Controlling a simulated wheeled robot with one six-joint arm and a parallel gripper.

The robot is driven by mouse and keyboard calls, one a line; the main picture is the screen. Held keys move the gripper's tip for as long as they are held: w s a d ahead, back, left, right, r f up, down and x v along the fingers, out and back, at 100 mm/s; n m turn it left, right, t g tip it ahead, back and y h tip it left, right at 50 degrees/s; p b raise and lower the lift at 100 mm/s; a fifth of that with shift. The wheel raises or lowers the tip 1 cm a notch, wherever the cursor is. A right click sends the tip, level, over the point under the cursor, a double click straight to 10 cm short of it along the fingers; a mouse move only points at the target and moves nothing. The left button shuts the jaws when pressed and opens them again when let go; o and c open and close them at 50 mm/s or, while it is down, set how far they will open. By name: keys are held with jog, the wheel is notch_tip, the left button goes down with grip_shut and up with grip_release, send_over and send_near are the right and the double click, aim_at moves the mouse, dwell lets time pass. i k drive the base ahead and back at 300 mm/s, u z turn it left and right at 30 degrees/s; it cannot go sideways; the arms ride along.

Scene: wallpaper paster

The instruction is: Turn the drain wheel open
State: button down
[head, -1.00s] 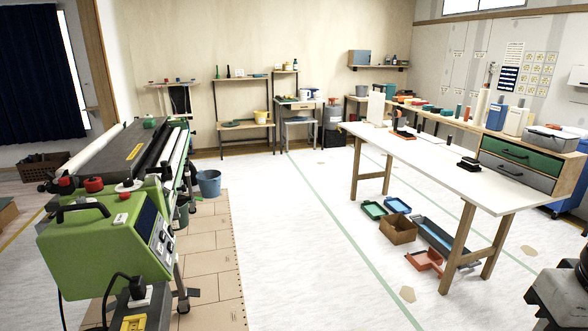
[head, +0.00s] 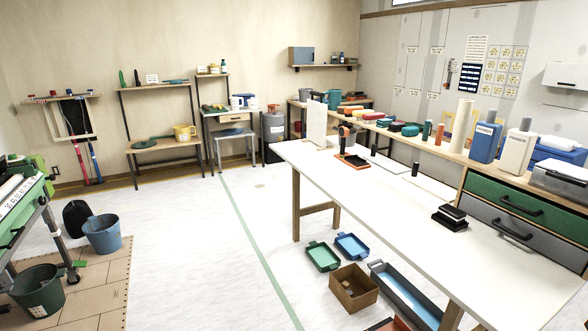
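No drain wheel can be made out for certain. The green pasting machine (head: 28,200) stands at the left edge, mostly cut off by the picture. A small green part (head: 80,264) shows low beside its leg, too small to tell what it is. A dark green bucket (head: 38,292) stands on the floor under the machine's end. A blue bucket (head: 103,236) stands a little behind it. My gripper is not in view.
A long white table (head: 400,200) fills the right side, with trays and a cardboard box (head: 353,288) beneath. The pale floor (head: 190,260) between machine and table is clear. Shelves and a stool (head: 234,146) line the back wall.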

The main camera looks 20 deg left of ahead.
aim_at(42, 200)
jog(key=u, duration=0.3)
jog(key=i, duration=1.35)
jog(key=u, duration=1.65)
jog(key=i, duration=0.9)
jog(key=u, duration=0.6)
jog(key=i, duration=1)
jog(key=z, duration=0.35)
jog(key=i, duration=1.1)
jog(key=u, duration=0.55)
jog(key=i, duration=0.6)
jog(key=u, duration=0.35)
